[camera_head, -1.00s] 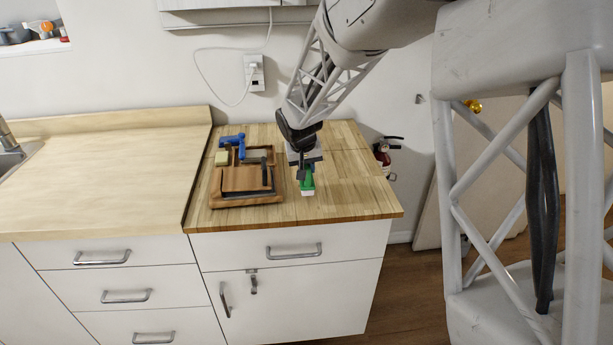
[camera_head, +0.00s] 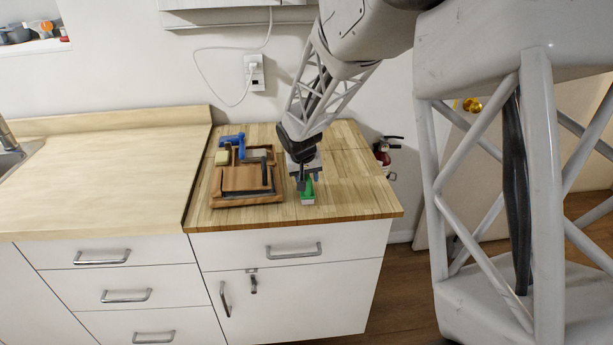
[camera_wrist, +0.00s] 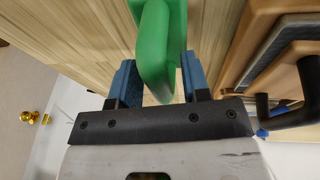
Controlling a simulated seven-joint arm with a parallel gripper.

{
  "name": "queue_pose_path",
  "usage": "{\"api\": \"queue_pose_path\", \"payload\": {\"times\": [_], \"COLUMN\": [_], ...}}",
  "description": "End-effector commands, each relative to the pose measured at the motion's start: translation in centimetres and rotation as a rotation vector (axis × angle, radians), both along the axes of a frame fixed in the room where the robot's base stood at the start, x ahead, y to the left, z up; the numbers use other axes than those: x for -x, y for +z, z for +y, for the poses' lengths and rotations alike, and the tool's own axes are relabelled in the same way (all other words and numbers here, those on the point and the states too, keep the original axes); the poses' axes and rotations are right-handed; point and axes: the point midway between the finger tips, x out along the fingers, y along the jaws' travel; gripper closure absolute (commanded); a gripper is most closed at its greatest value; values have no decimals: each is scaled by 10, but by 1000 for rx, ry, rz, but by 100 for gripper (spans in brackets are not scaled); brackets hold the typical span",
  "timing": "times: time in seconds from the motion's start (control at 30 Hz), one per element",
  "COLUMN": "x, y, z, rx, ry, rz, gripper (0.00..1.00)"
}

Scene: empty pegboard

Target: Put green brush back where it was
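The green brush (camera_head: 309,189) is on the right part of the wooden worktop, right of the tool tray, with a pale end toward the front edge. My gripper (camera_head: 308,182) is directly above it, pointing down, with its fingers spread on either side. In the wrist view, the green handle (camera_wrist: 155,50) lies between the two blue fingers of my gripper (camera_wrist: 160,82). Narrow gaps show beside the handle near the fingertips, so the gripper looks open around it. The brush's far end is outside the wrist view.
A brown wooden tray (camera_head: 225,201) with a dark-edged tool, a blue tool (camera_head: 233,141) and a sponge-like block (camera_head: 222,158) stands close on the left. The worktop's front right (camera_head: 360,203) is clear. A wall outlet (camera_head: 254,72) with a cable is behind.

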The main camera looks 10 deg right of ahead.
Motion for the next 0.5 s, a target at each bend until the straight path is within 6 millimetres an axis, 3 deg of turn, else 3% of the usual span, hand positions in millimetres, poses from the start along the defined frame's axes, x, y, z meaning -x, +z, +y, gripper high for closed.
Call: {"api": "queue_pose_path", "payload": {"times": [0.5], "x": [1], "y": [7], "z": [1], "rx": [0], "ry": [0], "rz": [-1], "gripper": [54]}}
